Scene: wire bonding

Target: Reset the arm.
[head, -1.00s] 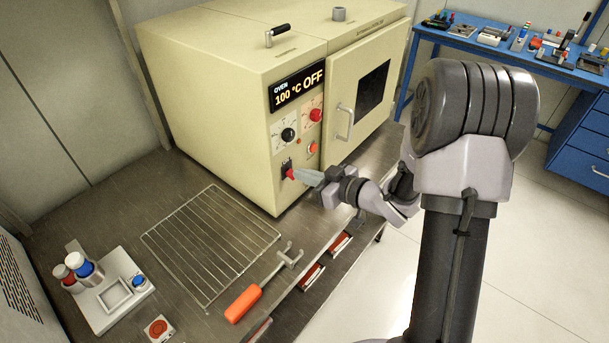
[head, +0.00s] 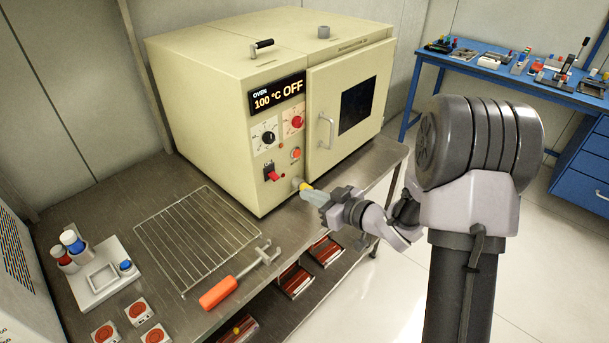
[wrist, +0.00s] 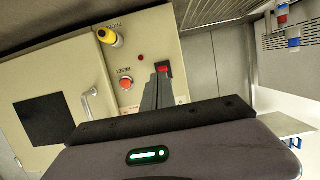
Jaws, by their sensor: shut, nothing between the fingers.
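My gripper (head: 305,190) is shut and empty in front of the lower front of the cream oven (head: 215,60). In the wrist view its closed fingers (wrist: 155,92) point at the oven's control panel, close to the red switch (wrist: 163,68). In the head view the red switch (head: 271,173) is left of the fingertips and apart from them. The oven display (head: 277,94) reads 100 °C OFF, and its door (head: 342,120) is closed. A yellow-tipped fitting (wrist: 107,36) sits on the panel; in the head view it shows right behind my fingertips.
A wire rack (head: 195,235) lies on the steel bench (head: 110,205). An orange-handled tool (head: 218,292) lies near the front edge. A white holder with vials (head: 95,290) and red-topped squares (head: 137,311) are at left. A blue bench (head: 500,70) stands behind at right.

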